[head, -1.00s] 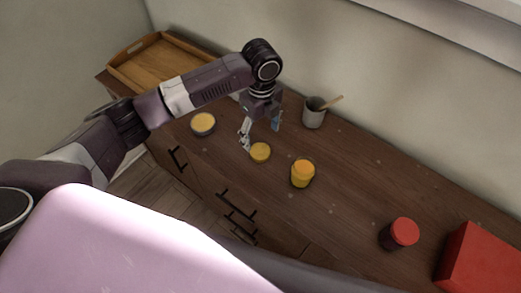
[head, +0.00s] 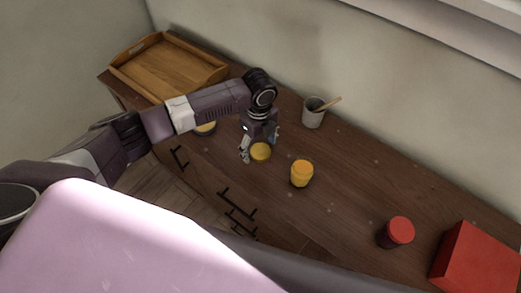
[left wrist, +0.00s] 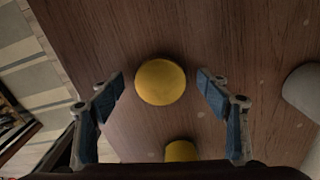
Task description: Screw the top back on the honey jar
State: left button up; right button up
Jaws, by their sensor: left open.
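A round yellow lid (head: 260,153) lies flat on the brown cabinet top (head: 345,215). My left gripper (head: 260,143) is open just above it, pointing down. In the left wrist view the lid (left wrist: 160,82) sits between the two spread blue-padded fingers (left wrist: 164,100), touching neither. The yellow-amber honey jar (head: 302,174) stands upright a little to the right of the lid. Its yellow top also shows at the bottom of the left wrist view (left wrist: 182,151). My right gripper is not in view.
A grey cup (head: 313,114) with a wooden stick stands by the wall. A wooden tray (head: 135,52) is at the back left, and a yellow-topped container (head: 205,129) is partly behind my arm. A red-lidded jar (head: 397,232) and red box (head: 478,262) stand at the right.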

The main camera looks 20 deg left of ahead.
aim_at(259, 150)
pick_arm(q)
jog(key=c, duration=0.9)
jog(key=shift+r, duration=0.15)
notch_tip(259, 150, up, 20)
jog(key=b, duration=0.2)
jog(key=shift+b, duration=0.4)
